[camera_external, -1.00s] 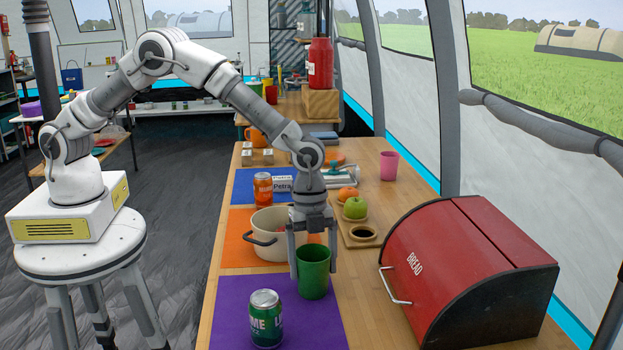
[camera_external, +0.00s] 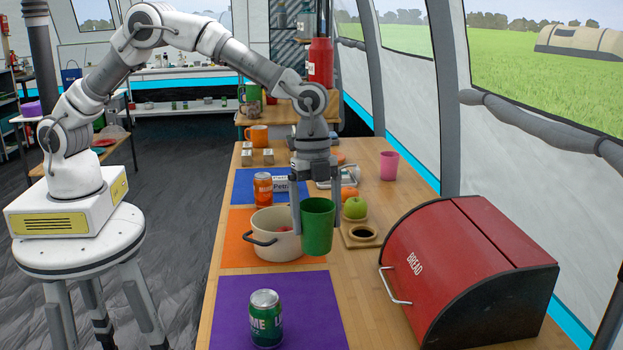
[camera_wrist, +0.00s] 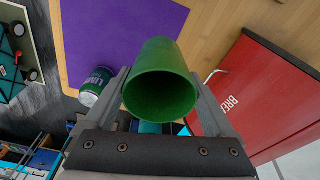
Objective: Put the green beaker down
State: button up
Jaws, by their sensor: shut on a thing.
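The green beaker (camera_external: 317,228) is upright between the fingers of my gripper (camera_external: 317,215), which is shut on it. The beaker is held above the table, in front of the cream pot's right side in the external view. In the wrist view the beaker (camera_wrist: 160,88) shows its open mouth, and my gripper's fingers (camera_wrist: 160,100) lie on both sides of it. The inside of the beaker looks empty but is dark.
A green can (camera_external: 265,320) stands on the purple mat (camera_external: 315,300). The cream pot (camera_external: 275,240) stands on the orange mat (camera_external: 232,258). A red bread box (camera_external: 470,265) is at the right. A green apple (camera_external: 355,207) and a pink cup (camera_external: 389,165) stand farther back. Bare wood lies right of the purple mat.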

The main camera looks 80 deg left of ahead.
jog(key=w+a+r+n+t+y+p, duration=0.1)
jog(key=w+a+r+n+p, duration=0.15)
jog(key=w+a+n, duration=0.9)
jog(key=shift+w+a+f+n+y+b, duration=0.1)
jog(key=shift+w+a+f+n+b, duration=0.35)
jog(key=shift+a+f, duration=1.15)
jog(key=shift+w+a+f+n+y+b, duration=0.1)
jog(key=shift+w+a+f+n, duration=0.55)
jog(key=shift+a+f, duration=0.9)
jog(key=shift+w+a+f+n+y+b, duration=0.2)
jog(key=shift+w+a+f+n, duration=0.6)
jog(key=shift+f, duration=1.3)
jog(key=shift+s+a+f, duration=0.1)
jog(key=shift+s+a, duration=0.1)
jog(key=shift+s, duration=0.1)
jog(key=shift+f+b, duration=0.3)
jog(key=o, duration=1.1)
jog(key=shift+c, duration=0.2)
jog(key=shift+r, duration=0.1)
